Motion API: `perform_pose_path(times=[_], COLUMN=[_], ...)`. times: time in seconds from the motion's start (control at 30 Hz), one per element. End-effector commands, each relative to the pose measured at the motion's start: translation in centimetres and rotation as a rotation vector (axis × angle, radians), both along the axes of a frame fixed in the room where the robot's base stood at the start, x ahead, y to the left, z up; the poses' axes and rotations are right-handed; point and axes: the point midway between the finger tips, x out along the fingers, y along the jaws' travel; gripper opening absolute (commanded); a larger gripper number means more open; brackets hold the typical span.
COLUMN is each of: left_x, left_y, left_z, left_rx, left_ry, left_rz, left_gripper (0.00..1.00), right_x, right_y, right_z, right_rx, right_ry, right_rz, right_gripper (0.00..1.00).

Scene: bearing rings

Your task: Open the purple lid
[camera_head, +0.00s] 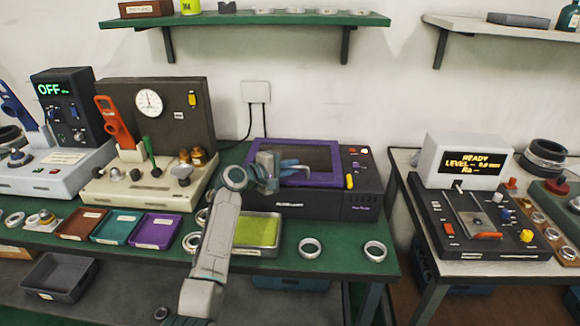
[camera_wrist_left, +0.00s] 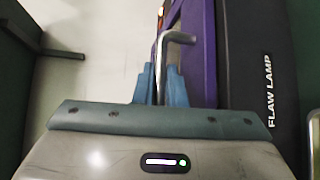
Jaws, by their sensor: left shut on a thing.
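The purple lid (camera_head: 325,182) is a purple frame around a dark window and appears to lie down on top of a black machine (camera_head: 310,206). In the left wrist view the purple lid (camera_wrist_left: 198,50) runs beside the black body marked FLAW LAMP (camera_wrist_left: 268,85). My left gripper (camera_head: 293,170) is at the lid's front left part. In the wrist view my left gripper (camera_wrist_left: 160,78) has its blue fingers shut on a bent metal handle (camera_wrist_left: 178,37) at the lid's edge. In the head view the arm and gripper hide the handle and the lid's left corner. My right gripper is out of view.
A tray with a yellow-green pad (camera_head: 257,232) and loose metal rings (camera_head: 310,248) lie in front of the machine. A beige tester (camera_head: 140,188) stands to the left. A green shelf (camera_head: 250,19) hangs above. A second table (camera_head: 480,270) stands to the right.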

Motion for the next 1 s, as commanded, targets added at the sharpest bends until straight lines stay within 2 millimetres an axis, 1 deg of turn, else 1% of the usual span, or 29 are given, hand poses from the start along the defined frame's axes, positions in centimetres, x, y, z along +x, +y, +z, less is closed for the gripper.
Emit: perform_pose_path(times=[0.03,0.47,0.67,0.9,1.0], left_x=[0.1,0.8,1.4,2.8,3.6], left_y=[0.0,0.0,0.0,0.0,0.1], left_z=[0.9,3.7,5.4,8.4,9.6], left_rx=[0.001,0.001,-0.001,0.0,0.001], left_ry=[0.008,0.107,0.17,0.284,0.34], left_rz=[0.0,0.0,0.001,0.001,0.002], left_gripper=[0.0,0.0,0.0,0.0,0.0], right_x=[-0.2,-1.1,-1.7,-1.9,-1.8], right_y=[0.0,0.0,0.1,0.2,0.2], right_z=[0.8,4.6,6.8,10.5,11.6], right_rx=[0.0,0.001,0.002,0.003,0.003], right_ry=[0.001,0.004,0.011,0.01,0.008], right_rz=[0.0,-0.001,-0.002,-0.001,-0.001], right_gripper=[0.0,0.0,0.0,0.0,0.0])
